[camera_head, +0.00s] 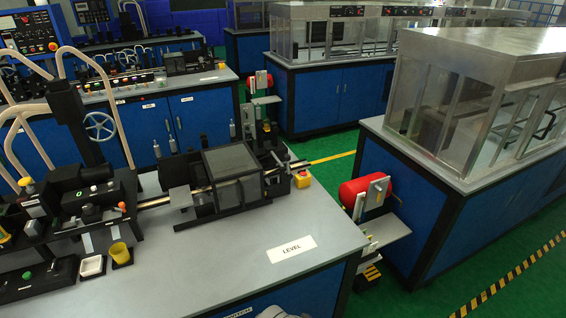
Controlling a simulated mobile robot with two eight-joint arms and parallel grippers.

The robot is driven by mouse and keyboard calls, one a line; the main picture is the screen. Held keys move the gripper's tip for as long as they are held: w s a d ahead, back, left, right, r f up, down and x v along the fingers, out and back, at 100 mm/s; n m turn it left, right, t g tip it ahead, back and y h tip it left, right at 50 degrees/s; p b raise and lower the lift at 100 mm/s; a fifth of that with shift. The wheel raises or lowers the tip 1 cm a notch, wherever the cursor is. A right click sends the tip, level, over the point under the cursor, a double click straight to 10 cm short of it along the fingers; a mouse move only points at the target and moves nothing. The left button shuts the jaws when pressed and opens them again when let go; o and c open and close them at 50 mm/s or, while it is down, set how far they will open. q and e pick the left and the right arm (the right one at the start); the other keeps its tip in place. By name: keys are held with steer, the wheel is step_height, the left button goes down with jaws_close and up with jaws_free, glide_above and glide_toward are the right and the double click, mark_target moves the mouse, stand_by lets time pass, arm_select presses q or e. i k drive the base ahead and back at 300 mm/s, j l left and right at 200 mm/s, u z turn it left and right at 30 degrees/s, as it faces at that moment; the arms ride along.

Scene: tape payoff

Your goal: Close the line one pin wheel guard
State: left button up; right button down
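A black-framed box with smoky clear panels (232,162) stands on the nearest bench, on the metal rail of the machine there. It looks like the pin wheel guard, but no label names it. I cannot tell whether its panel is fully shut or partly raised. A small grey plate (181,197) sits just left of it. Neither of my grippers shows. A pale rounded shape at the bottom edge may be part of me; too little of it shows to tell.
The grey bench top (225,245) is clear in front of the box, apart from a "LEVEL" label (291,249). A yellow emergency stop box (301,178) sits right of it. A large enclosed machine (480,100) stands farther right.

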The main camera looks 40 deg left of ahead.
mark_target(236, 175)
steer(key=i+u, duration=0.1)
steer(key=u, duration=0.3)
steer(key=i+u, duration=0.15)
steer(key=u, duration=0.3)
steer(key=i+u, duration=0.1)
steer(key=u, duration=0.3)
steer(key=i+l+u, duration=0.1)
steer(key=u, duration=0.3)
steer(key=i+l+u, duration=0.1)
steer(key=u, duration=0.35)
steer(key=i+l+u, duration=0.2)
steer(key=u, duration=0.3)
steer(key=i+l, duration=0.05)
